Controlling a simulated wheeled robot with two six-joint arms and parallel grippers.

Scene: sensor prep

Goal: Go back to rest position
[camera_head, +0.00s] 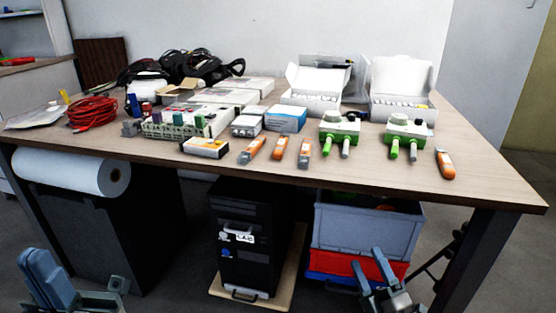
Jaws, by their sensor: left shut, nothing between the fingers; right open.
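My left gripper (38,256) is at the lower left, in front of and below the table's front edge. Its fingers are together with nothing between them. My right gripper (368,257) is at the lower right, below the tabletop and in front of the red and blue crates. Its two fingers are apart and nothing is between them. Both grippers point upward in the picture and are clear of the tabletop (330,178).
Orange-grey sensors (281,148), green-white devices (405,132), open white boxes (318,80) and a red cable (91,112) lie on the table. Beneath are a paper roll (70,172), a black computer (245,225) and a grey crate (368,228).

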